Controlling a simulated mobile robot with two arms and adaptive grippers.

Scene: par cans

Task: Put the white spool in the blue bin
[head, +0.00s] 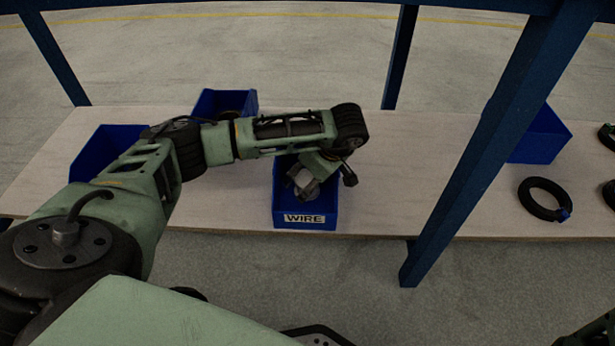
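The blue bin (306,211), labelled WIRE, stands on the near edge of the pale shelf. My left arm reaches in from the left, and its gripper (324,176) points down over the bin's opening. A small greyish-white shape (304,181) shows at the gripper, inside the bin's outline; it may be the white spool, but I cannot tell whether it is held or lying in the bin. The wrist hides much of the bin's inside and the fingertips are unclear. My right gripper is not in view; only a bit of green arm shows at the bottom right corner.
Other blue bins stand at the far left (92,146), behind my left arm (225,101), and at right (540,138). A blue post (478,152) crosses right of the bin. A black coil (543,198) lies at right. The shelf between bin and post is clear.

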